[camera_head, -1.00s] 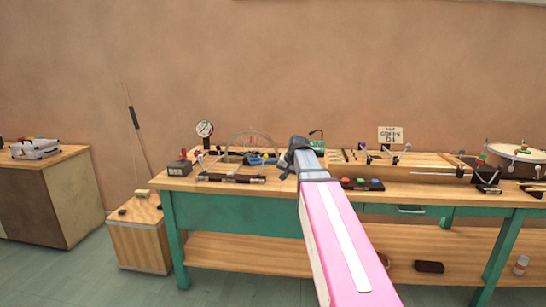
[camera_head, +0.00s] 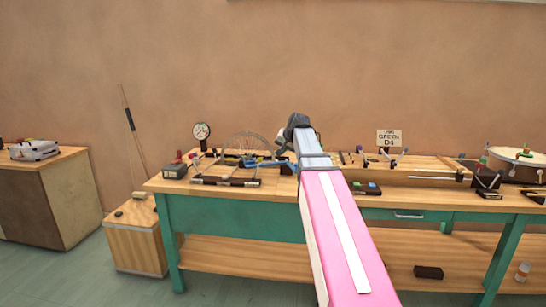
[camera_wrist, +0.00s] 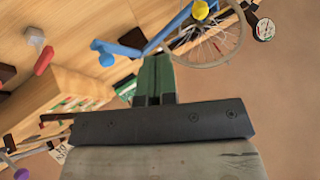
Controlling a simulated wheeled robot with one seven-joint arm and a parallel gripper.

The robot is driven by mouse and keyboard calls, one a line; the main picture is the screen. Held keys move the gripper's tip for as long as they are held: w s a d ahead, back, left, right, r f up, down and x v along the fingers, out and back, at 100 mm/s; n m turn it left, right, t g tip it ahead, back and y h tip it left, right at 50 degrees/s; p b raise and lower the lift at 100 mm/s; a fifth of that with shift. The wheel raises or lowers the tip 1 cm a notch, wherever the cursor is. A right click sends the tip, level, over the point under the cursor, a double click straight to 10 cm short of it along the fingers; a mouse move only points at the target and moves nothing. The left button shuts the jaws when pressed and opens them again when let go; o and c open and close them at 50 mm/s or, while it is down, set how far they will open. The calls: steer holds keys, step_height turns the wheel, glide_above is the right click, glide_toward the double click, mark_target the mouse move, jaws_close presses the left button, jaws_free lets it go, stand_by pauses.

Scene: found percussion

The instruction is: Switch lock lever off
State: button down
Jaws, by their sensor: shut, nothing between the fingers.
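My gripper (camera_wrist: 153,75) is shut and empty; its green and dark fingers lie together in the wrist view. In the head view my gripper (camera_head: 283,141) is over the workbench, partly hidden by my own arm. No part is clearly marked as the lock lever. A blue bar-like part (camera_wrist: 120,50) lies close beyond the fingertips, near the spoked wheel (camera_wrist: 215,40); whether they touch I cannot tell. The blue part (camera_head: 262,164) also shows in the head view left of the gripper. A red-tipped lever-like piece (camera_wrist: 44,60) is at the wrist view's left.
The wooden-topped green workbench (camera_head: 235,226) holds a dial gauge (camera_head: 201,131), a dark box with a red top (camera_head: 175,168), a long wooden box and a drum (camera_head: 515,167). A sign (camera_head: 389,138) stands at the back. The wall is close behind.

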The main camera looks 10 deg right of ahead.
steer(key=w+a+f, duration=0.5)
steer(key=w+f, duration=0.1)
steer(key=w, duration=0.1)
steer(key=shift+w+a+f, duration=0.25)
steer(key=shift+a+f, duration=0.1)
steer(key=shift+f, duration=0.05)
stand_by(0.3)
steer(key=w+a+r+n+g+h, duration=0.1)
steer(key=w+a+n+g+h, duration=0.1)
steer(key=a+h, duration=0.4)
steer(key=shift+w+a+r, duration=0.4)
steer(key=shift+a, duration=1)
steer(key=shift+a, duration=0.1)
